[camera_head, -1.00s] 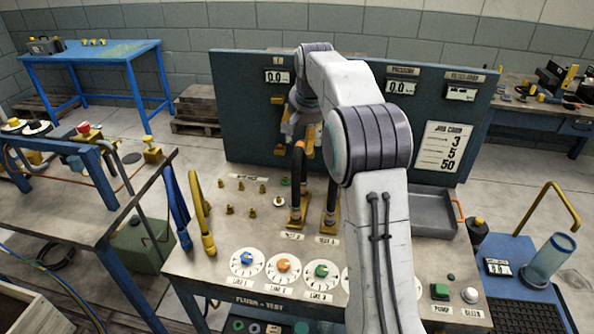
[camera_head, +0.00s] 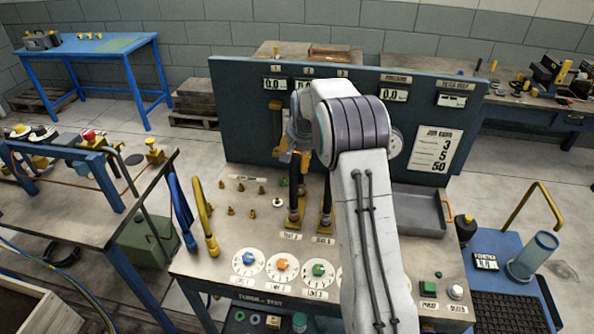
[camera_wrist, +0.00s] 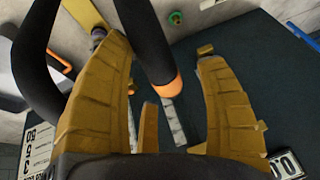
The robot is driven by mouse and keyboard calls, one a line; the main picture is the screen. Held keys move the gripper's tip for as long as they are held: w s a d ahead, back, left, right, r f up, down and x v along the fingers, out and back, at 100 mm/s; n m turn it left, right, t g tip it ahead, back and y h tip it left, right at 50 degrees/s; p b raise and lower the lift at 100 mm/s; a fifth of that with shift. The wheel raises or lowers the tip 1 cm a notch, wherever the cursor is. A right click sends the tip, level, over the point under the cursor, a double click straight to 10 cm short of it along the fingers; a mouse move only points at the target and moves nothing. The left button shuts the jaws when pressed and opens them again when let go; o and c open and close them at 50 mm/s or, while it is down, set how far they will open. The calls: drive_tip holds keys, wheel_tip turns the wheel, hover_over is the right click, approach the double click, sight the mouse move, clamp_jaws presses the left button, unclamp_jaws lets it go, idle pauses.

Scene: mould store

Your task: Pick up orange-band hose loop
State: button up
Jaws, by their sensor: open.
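The orange-band hose loop (camera_wrist: 148,45) shows in the wrist view as a thick black hose with an orange band near its end. It lies between the two yellow fingers of my gripper (camera_wrist: 160,52), which are spread apart and not closed on it. Another curved black hose stretch (camera_wrist: 38,65) passes at the left, partly behind the left finger. In the head view, my gripper (camera_head: 294,156) is at the top of the upright black hoses (camera_head: 294,188) on the bench. My arm and gripper hide their upper parts, and I cannot tell there which carries the orange band.
The bench (camera_head: 215,262) has dials along its front and small brass fittings at left. A dark gauge panel (camera_head: 240,120) stands close behind my gripper. Yellow and blue hoses (camera_head: 204,218) hang at the left edge. A grey tray (camera_head: 418,212) sits at right.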

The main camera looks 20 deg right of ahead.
drive_tip(key=shift+f, duration=0.1)
drive_tip(key=shift+c, duration=0.3)
clamp_jaws()
drive_tip(key=shift+w+r, duration=0.1)
drive_tip(key=shift+r, duration=0.1)
idle(0.4)
